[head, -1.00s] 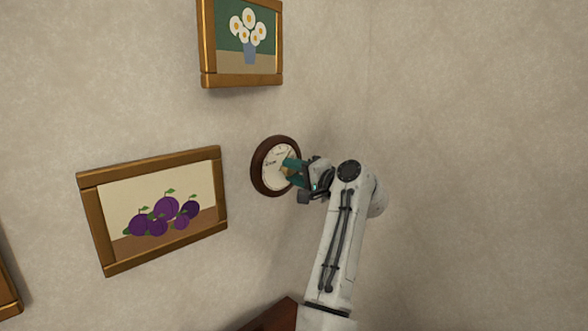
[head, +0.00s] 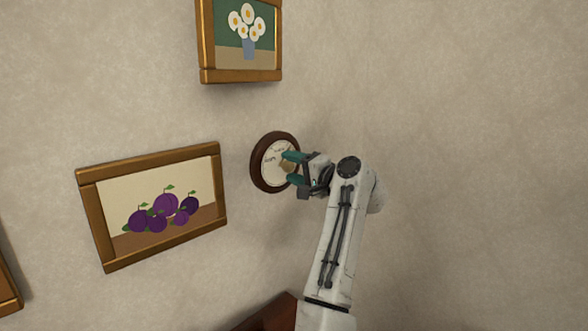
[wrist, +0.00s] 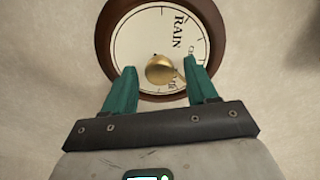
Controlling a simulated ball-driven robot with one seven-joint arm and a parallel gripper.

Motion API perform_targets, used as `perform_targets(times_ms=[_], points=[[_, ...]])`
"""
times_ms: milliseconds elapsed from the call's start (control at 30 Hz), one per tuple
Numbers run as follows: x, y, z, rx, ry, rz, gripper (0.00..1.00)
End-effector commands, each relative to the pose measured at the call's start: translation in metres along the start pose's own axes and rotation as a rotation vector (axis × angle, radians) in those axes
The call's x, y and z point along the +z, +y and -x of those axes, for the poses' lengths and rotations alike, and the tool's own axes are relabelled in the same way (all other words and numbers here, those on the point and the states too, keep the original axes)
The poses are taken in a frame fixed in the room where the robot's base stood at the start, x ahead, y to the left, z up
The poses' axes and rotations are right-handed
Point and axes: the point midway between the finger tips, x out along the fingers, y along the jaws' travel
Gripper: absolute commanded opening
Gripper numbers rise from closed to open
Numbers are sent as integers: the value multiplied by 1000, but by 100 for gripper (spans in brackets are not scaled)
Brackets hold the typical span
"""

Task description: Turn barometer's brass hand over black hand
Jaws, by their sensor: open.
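The barometer (head: 258,165) hangs on the wall, round with a dark brown wooden rim and a white dial; it also shows in the wrist view (wrist: 214,28). A brass knob (wrist: 160,69) sits at the middle of the dial. The word RAIN shows on the dial, turned sideways. My gripper (head: 290,168) is open in front of the dial. In the wrist view my two green fingers (wrist: 164,78) stand on either side of the knob, apart from it. I cannot clearly make out the brass hand or the black hand.
A framed picture of plums (head: 160,212) hangs left of the barometer. A framed picture of daisies (head: 240,42) hangs above it. A brown wooden edge (head: 275,315) shows at the bottom. The wall at right is bare.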

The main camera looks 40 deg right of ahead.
Motion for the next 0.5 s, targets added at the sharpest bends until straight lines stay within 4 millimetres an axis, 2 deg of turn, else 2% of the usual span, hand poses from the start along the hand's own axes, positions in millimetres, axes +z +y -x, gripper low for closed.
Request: perform_targets(times_ms=[167, 500], points=[[-1, 2, 16, 0, 3, 2, 57], [0, 2, 79, 1, 3, 2, 57]])
